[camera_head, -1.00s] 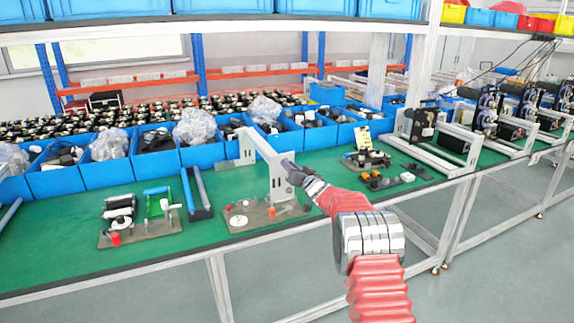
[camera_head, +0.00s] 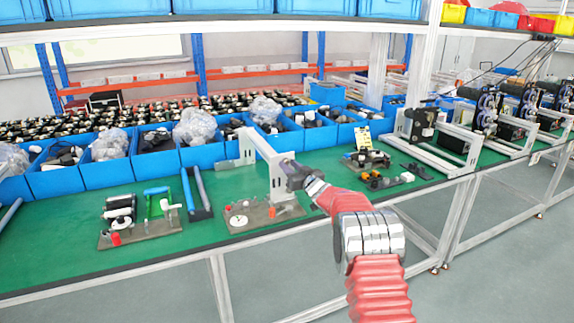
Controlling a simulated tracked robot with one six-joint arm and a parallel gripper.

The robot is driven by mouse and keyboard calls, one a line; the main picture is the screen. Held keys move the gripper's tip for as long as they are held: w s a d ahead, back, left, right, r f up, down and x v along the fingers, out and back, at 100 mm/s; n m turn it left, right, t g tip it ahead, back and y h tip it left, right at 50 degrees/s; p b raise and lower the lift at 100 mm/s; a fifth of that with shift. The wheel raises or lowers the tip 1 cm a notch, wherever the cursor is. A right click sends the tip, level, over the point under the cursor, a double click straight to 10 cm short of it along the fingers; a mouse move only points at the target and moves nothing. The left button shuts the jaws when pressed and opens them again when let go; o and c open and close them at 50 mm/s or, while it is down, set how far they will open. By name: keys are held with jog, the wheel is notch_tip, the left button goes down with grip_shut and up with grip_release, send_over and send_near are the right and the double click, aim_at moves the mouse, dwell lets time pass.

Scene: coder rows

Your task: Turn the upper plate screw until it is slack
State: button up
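A grey upright plate (camera_head: 275,182) stands on a dark base (camera_head: 262,215) on the green bench, joined to a white bracket at its top. My gripper (camera_head: 288,168) is at the right face of this plate, near its upper part, reaching in from the right. The upper plate screw is hidden or too small to make out behind the fingers. I cannot tell whether the fingers touch the plate or whether they are open or shut.
The green bench top (camera_head: 60,235) has free room at the front left. A fixture with a green frame (camera_head: 140,215) stands to the left, and one with small dark parts (camera_head: 390,180) to the right. Blue bins (camera_head: 105,173) line the back.

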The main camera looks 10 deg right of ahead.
jog(key=v, duration=0.5)
dwell(0.8)
